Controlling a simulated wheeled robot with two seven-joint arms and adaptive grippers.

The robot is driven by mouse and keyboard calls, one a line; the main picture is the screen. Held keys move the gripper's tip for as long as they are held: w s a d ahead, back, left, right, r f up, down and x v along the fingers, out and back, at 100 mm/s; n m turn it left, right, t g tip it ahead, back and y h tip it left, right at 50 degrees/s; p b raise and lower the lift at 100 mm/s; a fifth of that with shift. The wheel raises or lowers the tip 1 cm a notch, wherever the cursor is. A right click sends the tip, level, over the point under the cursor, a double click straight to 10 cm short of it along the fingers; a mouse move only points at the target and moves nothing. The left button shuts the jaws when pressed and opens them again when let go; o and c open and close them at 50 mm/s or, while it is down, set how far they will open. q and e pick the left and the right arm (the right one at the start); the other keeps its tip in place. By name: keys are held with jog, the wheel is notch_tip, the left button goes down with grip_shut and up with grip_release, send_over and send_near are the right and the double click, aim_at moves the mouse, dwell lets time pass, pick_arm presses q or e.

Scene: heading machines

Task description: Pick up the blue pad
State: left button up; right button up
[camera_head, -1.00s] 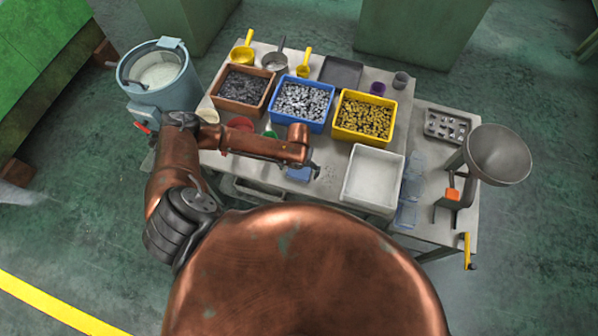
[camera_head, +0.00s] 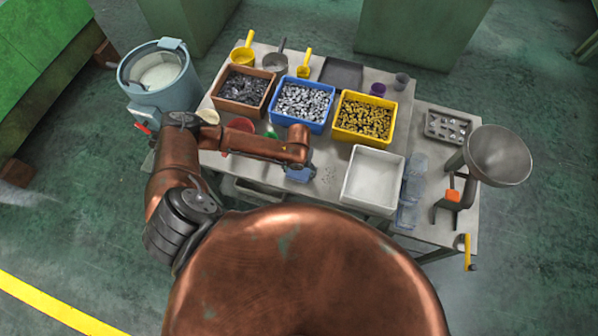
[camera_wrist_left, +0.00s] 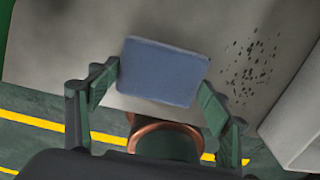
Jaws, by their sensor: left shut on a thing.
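The blue pad (camera_head: 298,174) is a small flat blue rectangle near the front edge of the table, partly hidden by my left arm in the head view. In the left wrist view the blue pad (camera_wrist_left: 163,71) sits between the two green fingers of my left gripper (camera_wrist_left: 158,88), one finger at each short side. My left gripper (camera_head: 303,164) is shut on the pad. Whether the pad is clear of the table top is hard to tell. My right gripper is not in view.
A white tray (camera_head: 373,178) stands right of the pad, and dark specks lie on the table between them. Brown (camera_head: 243,88), blue (camera_head: 302,103) and yellow (camera_head: 364,116) bins of small parts stand behind. A red bowl (camera_head: 240,124) is left.

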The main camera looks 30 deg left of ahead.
aim_at(299, 172)
pick_arm(q)
notch_tip(299, 172, up, 3)
jog(key=shift+w+r, duration=0.1)
jog(key=s+d+r, duration=0.9)
jog(key=d, duration=0.1)
jog(key=shift+s+d+r+b, duration=0.25)
jog(key=shift+r+b, duration=0.1)
jog(key=shift+b, duration=0.05)
jog(key=o, duration=0.6)
jog(key=c, duration=0.5)
